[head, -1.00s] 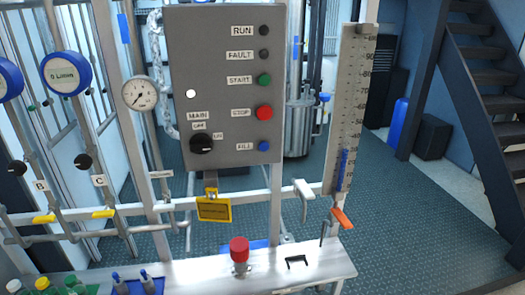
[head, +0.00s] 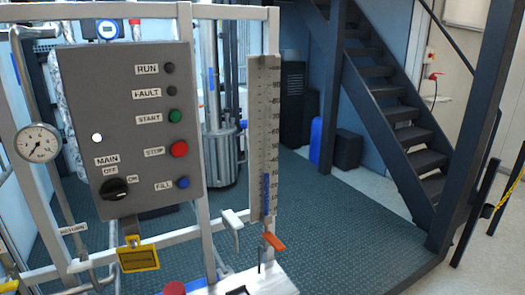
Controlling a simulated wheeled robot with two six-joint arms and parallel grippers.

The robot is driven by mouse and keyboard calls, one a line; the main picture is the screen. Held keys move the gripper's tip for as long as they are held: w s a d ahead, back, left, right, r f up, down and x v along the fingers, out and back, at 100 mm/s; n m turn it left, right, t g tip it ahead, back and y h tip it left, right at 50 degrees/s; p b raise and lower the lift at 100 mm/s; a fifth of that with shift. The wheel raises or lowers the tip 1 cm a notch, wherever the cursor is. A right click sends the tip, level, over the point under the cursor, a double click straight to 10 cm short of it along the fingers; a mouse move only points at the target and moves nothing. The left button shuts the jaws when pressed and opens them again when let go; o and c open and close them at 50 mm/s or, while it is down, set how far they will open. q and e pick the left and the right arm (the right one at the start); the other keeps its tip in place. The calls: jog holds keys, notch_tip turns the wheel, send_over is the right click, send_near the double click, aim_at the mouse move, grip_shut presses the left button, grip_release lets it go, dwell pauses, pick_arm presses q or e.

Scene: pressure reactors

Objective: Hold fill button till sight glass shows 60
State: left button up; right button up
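The blue fill button (head: 183,183) is at the lower right of the grey control panel (head: 110,75), beside its FILL label. The sight glass (head: 262,130) is a tall, pale scale right of the panel. A blue column (head: 266,192) fills only its lower part, well below the middle of the scale; the exact number is too small to read. Nothing touches the fill button. Neither gripper shows in the head view.
The panel also has a red stop button (head: 179,149), a green start button (head: 175,116) and a black main switch (head: 114,189). A pressure gauge (head: 38,143) is at left. An orange-handled valve (head: 273,242) sits below the sight glass. Stairs (head: 395,120) stand right; the floor between is clear.

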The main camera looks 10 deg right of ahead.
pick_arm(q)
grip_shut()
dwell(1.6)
